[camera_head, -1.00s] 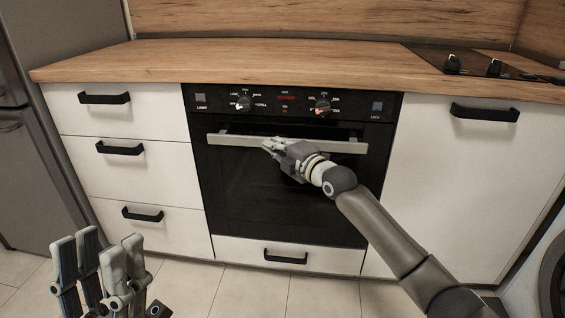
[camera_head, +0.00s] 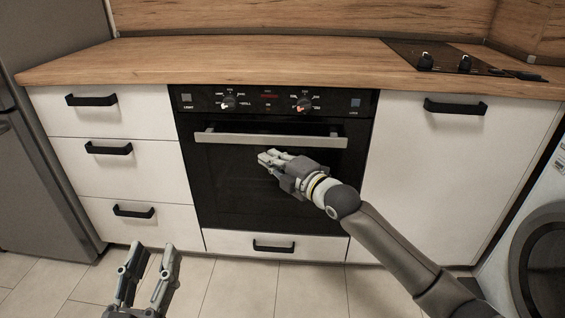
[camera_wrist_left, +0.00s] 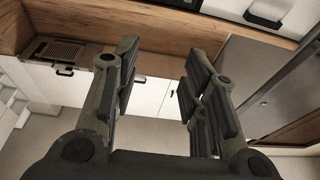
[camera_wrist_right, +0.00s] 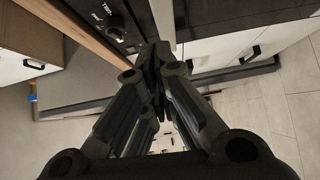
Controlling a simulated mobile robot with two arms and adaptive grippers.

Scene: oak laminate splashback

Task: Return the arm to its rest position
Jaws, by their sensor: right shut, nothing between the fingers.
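My right gripper (camera_head: 272,160) is shut and empty in the head view, in front of the black oven door and a little below its handle. In the right wrist view its fingertips (camera_wrist_right: 158,60) meet, with nothing between them. My left gripper (camera_head: 150,262) is low at the left of the head view, its fingers apart over the floor. In the left wrist view the fingers (camera_wrist_left: 158,75) are spread wide and hold nothing. The oven (camera_head: 250,185) has its door closed, with a silver bar handle (camera_head: 225,138) across its top.
A wooden worktop (camera_head: 200,62) runs above white drawers (camera_head: 120,123) with black handles. A black hob (camera_head: 450,58) is at the right end. A grey fridge (camera_head: 40,170) stands left and a white washing machine (camera_head: 510,215) right. Tiled floor (camera_head: 245,290) is clear in front.

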